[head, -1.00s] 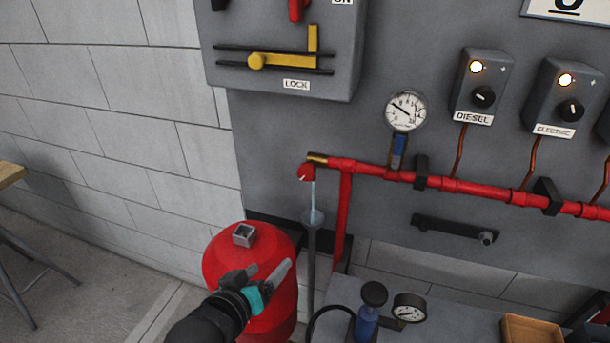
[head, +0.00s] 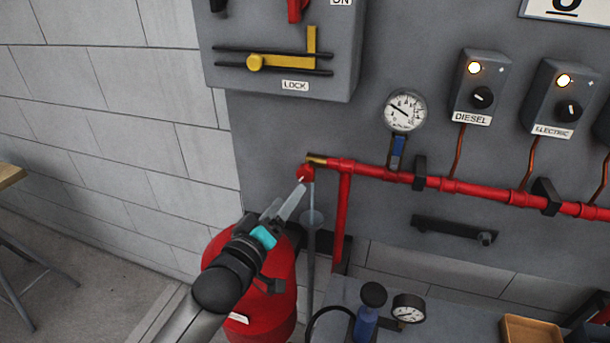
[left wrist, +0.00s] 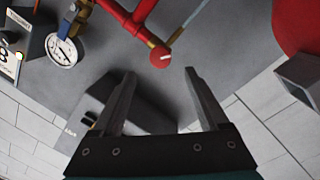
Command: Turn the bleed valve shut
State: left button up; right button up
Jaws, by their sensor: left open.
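The bleed valve's round red knob (head: 305,173) is at the left end of the red pipe, next to a brass fitting. A thin pale stream runs down from there toward a grey funnel (head: 317,218) on a drain pipe. In the left wrist view the knob (left wrist: 160,57), with a white mark on its face, appears between and beyond the fingertips. My left gripper (head: 289,202) is just below and left of the knob in the head view. Its fingers are open and empty, and it does not appear to grip the knob. My right gripper is not in view.
A red tank (head: 270,295) stands below my left arm. The red pipe (head: 455,186) runs right along the grey panel, under a pressure gauge (head: 405,110). A grey lock box (head: 280,85) hangs above. A second gauge (head: 408,308) is at the lower right.

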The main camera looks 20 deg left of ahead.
aim_at(305, 176)
pick_arm(q)
jog(key=w, duration=0.3)
jog(key=w+d, duration=0.1)
jog(key=w, duration=0.5)
jog(key=shift+w+d+b, duration=0.2)
jog(key=shift+w+b, duration=0.1)
grip_shut()
dwell(0.3)
